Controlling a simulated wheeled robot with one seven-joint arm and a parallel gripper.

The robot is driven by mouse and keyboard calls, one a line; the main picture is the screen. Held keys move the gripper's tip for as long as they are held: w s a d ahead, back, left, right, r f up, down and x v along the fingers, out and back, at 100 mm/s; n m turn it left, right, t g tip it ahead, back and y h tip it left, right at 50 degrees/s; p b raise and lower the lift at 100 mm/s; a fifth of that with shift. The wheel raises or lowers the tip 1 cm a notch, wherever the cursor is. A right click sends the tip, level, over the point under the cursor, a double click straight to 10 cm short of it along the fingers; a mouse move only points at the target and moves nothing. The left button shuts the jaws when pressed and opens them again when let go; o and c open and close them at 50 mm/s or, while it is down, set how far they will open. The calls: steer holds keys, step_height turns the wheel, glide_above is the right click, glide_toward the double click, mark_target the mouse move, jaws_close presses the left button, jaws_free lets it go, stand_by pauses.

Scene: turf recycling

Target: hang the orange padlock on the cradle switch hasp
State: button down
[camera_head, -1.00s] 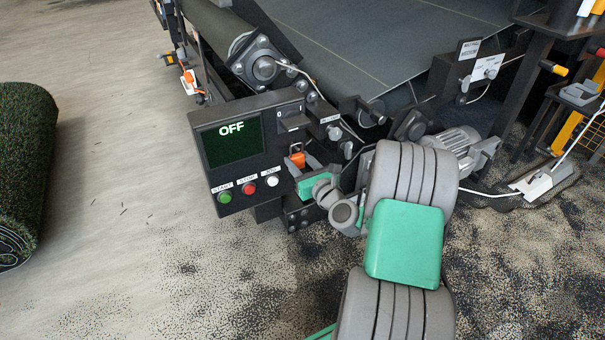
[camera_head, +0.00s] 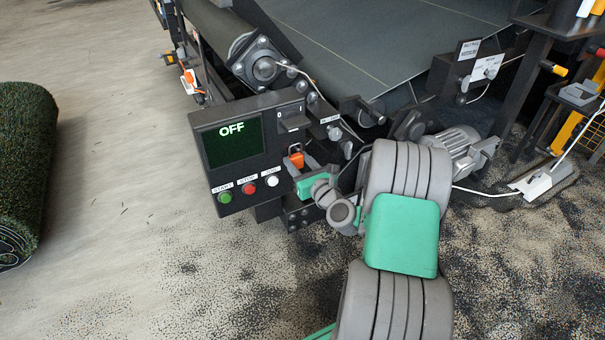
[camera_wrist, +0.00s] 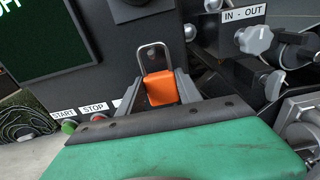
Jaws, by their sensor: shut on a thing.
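The orange padlock (camera_head: 296,160) is held in my gripper (camera_head: 303,166), just in front of the control panel's right part. In the wrist view the orange body (camera_wrist: 162,89) sits between the two grey fingers, with its metal shackle (camera_wrist: 154,46) pointing up towards the panel. My gripper (camera_wrist: 166,92) is shut on the padlock body. A dark switch (camera_head: 292,120) with marks beside it is on the panel above the padlock. Its lower part shows at the top of the wrist view (camera_wrist: 140,10). I cannot make out the hasp opening, and the shackle looks apart from the switch.
The control panel (camera_head: 196,150) has a screen (camera_head: 232,143) reading OFF and green, red and white buttons below it. A knob labelled IN - OUT (camera_wrist: 255,40) and dark fittings stand close on the right. A turf roll (camera_head: 25,170) lies at the far left.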

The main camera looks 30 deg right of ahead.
steer(key=shift+f, duration=0.1)
stand_by(0.4)
steer(key=c, duration=0.7)
jaws_free()
steer(key=shift+s, duration=0.15)
steer(key=s+p, duration=0.2)
steer(key=s, duration=0.6)
steer(key=s+a+r+n+g+y+p, duration=0.2)
steer(key=a+r+n+g+y+p, duration=0.5)
steer(key=a+r+n+p, duration=1.35)
steer(key=s+d+r+n+g+h+p, duration=0.1)
steer(key=s+r+n+g+h+p, duration=0.1)
steer(key=s+r+n+p, duration=0.2)
steer(key=s+d+r+n+g+h+p, duration=0.2)
steer(key=s+r+n+p, duration=0.3)
steer(key=r, duration=0.4)
steer(key=s+d+r+n+g+h+p, duration=0.1)
steer(key=s+r+n+g+h+p, duration=0.2)
steer(key=s+r+n+p, duration=0.2)
steer(key=shift+s+d+r+n+h, duration=0.2)
steer(key=shift+s+r+n+h, duration=0.1)
steer(key=shift+s+r+n, duration=0.45)
